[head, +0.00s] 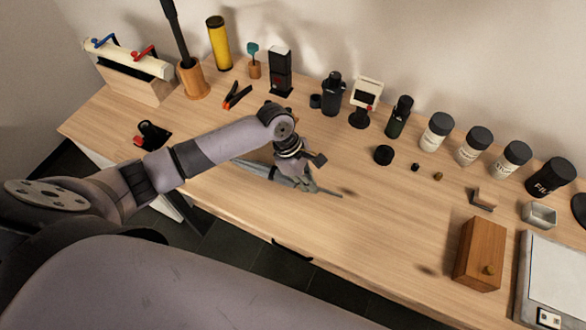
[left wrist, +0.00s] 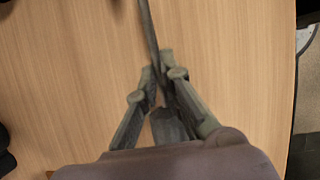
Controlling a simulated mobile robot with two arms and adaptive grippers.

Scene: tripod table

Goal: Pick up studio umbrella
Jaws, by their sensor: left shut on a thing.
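The studio umbrella is folded and slim, with a grey body (head: 252,168) and a thin dark shaft (head: 330,193) pointing right in the head view. My left gripper (head: 308,183) reaches down over the middle of the table and is shut on it. In the left wrist view, the fingers (left wrist: 162,82) close around the umbrella's shaft (left wrist: 148,35), which runs up out of the picture. Part of the umbrella is hidden behind my arm and gripper. I cannot tell whether it touches the table. My right gripper is not in view.
Bottles, a yellow cylinder (head: 218,43), a wooden pot (head: 192,80) and a black box (head: 281,74) line the table's back. An orange-handled clamp (head: 237,96) lies behind my arm. A wooden box (head: 480,254) stands at the right. The front-middle tabletop (head: 370,235) is clear.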

